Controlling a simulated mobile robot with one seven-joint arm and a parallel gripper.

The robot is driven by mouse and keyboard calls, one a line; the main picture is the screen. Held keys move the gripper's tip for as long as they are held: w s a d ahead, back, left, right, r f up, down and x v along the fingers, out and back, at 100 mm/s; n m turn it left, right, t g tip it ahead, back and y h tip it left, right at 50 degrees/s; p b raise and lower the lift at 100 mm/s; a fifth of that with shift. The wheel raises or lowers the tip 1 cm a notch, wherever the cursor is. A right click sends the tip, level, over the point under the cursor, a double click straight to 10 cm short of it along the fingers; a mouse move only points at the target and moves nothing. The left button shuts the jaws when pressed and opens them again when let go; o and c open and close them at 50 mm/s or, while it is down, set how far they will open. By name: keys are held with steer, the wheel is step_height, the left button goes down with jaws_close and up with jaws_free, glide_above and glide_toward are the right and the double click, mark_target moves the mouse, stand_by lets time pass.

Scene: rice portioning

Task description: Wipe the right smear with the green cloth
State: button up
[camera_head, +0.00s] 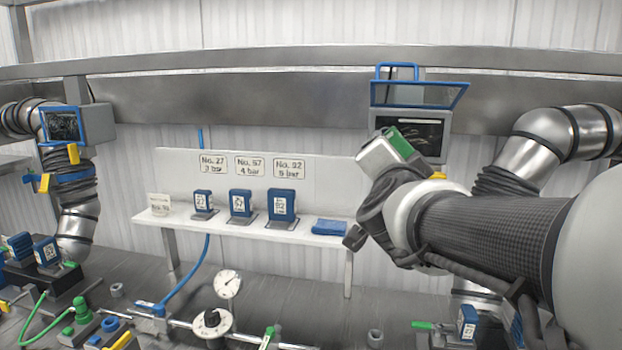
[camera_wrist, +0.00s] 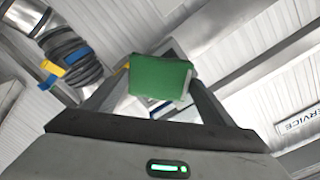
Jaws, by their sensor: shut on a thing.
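The green cloth (camera_wrist: 160,78) is a folded pad between the two fingers of my gripper (camera_wrist: 155,88) in the wrist view. My gripper (camera_head: 392,150) is shut on it. In the head view the cloth (camera_head: 402,143) shows as a green patch in front of the lower left of the right box's dark window (camera_head: 425,130). I cannot tell whether the cloth touches the window. The window has faint pale marks, but its smear is not clear, and my gripper hides its left part. The left box has a similar dark window (camera_head: 62,125) with pale streaks.
A blue flap (camera_head: 445,96) juts out above the right window. A metal duct (camera_head: 545,145) runs beside it. Below stands a white shelf (camera_head: 190,220) with several blue numbered blocks and a folded blue cloth (camera_head: 329,227). The wall between the two boxes is free above the labels.

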steer(key=a+r, duration=0.1)
steer(key=s+r, duration=0.1)
steer(key=shift+s+a+r+t+y, duration=0.15)
steer(key=shift+a+r+t+y, duration=0.15)
steer(key=shift+a+r+t, duration=0.1)
steer(key=w, duration=0.2)
steer(key=w+d+b, duration=0.1)
steer(key=w, duration=0.1)
steer(key=shift+f, duration=0.25)
steer(key=shift+w+d+b, duration=0.25)
steer(key=shift+w, duration=0.85)
steer(key=shift+w+d+b, duration=0.2)
steer(key=shift+w+d, duration=0.05)
steer(key=shift+w, duration=0.85)
steer(key=shift+w, duration=0.4)
steer(key=shift+d, duration=0.1)
